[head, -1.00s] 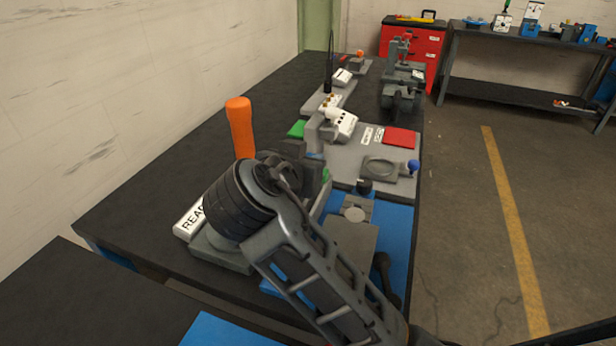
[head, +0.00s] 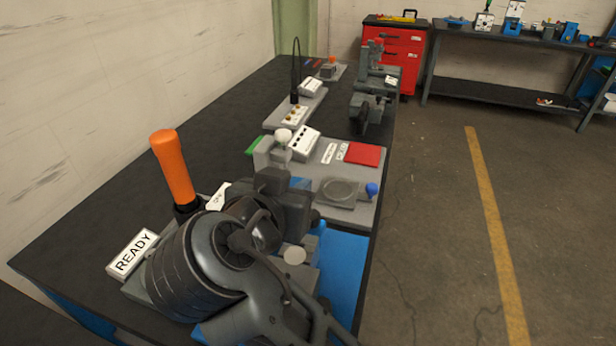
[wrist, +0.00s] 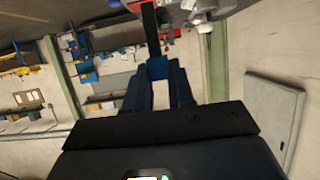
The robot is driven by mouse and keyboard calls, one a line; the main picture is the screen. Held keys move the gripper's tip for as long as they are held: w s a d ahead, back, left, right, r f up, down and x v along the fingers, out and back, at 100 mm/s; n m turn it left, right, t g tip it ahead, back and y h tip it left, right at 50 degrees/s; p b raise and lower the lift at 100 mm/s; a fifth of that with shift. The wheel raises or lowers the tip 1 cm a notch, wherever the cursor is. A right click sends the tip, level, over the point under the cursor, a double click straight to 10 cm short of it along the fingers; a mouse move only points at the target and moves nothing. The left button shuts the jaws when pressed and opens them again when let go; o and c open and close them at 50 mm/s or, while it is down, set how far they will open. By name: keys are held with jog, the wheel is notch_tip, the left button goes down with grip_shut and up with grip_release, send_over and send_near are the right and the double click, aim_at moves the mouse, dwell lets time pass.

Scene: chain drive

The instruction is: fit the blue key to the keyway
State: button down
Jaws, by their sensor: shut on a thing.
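My gripper (wrist: 158,88) shows in the wrist view with its two dark fingers shut on a small blue piece, the blue key (wrist: 157,68), at the fingertips. In the head view my gripper (head: 300,196) is above the near part of the bench, largely hidden by my own arm. A bit of blue (head: 300,183) shows at its far side; it looks like the key. I cannot make out the keyway in either view. I cannot tell whether the key touches anything.
An orange handle (head: 170,167) stands upright left of my arm, by a READY sign (head: 132,254). Ahead lie a grey plate with a red pad (head: 362,154), a blue knob (head: 372,190) and a white block (head: 305,142). A grey machine (head: 368,95) stands farther back.

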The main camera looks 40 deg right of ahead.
jog(key=shift+s+d+r, duration=0.1)
jog(key=shift+s+d, duration=0.05)
jog(key=shift+d, duration=0.05)
dwell(0.4)
jog(key=shift+f+b, duration=2.2)
jog(key=shift+f, duration=0.75)
jog(key=shift+f+b, duration=1.25)
jog(key=shift+f, duration=0.5)
jog(key=c, duration=0.9)
grip_release()
